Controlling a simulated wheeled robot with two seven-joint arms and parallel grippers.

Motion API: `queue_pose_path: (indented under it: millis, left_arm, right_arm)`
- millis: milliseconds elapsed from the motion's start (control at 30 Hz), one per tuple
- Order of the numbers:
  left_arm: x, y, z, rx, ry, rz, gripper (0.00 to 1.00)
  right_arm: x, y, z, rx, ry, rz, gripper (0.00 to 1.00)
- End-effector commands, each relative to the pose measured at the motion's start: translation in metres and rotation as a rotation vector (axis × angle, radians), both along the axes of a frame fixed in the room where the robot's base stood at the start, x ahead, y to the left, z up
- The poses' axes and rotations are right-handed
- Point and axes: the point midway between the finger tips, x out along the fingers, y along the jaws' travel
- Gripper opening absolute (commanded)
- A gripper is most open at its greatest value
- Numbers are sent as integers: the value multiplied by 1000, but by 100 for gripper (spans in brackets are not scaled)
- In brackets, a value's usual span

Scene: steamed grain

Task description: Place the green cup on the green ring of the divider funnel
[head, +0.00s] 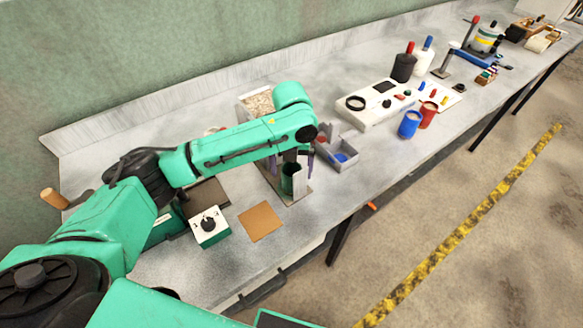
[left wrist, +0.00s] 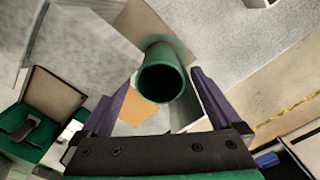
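The green cup (head: 294,183) stands upright on the grey base of the dispenser stand, partly hidden by my left arm. In the left wrist view I look down into the cup's dark open mouth (left wrist: 161,82). My left gripper (left wrist: 162,78) has its purple fingers spread on either side of the cup, with narrow gaps showing, so it looks open. A green patch surrounds the cup's far side in that view; I cannot tell whether it is the ring. The divider funnel (head: 258,103) seems to be the grain-filled unit behind my arm, mostly hidden. My right gripper is not in view.
A brown square mat (head: 260,221) and a white box with a black knob (head: 209,226) lie left of the cup. A grey divided tray (head: 337,152) is close on the right. Blue (head: 409,124) and red (head: 428,114) cups stand farther right. The bench's front edge is near.

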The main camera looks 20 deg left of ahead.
Motion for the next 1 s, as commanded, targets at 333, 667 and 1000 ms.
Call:
queue_pose_path:
  millis: [333, 667, 1000]
  left_arm:
    - [0, 0, 7, 0, -2, 0, 98]
    - [1, -1, 69, -2, -5, -1, 98]
    - [0, 0, 123, 1, -1, 1, 98]
  right_arm:
    - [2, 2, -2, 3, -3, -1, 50]
    - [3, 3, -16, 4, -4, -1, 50]
    - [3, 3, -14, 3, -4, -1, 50]
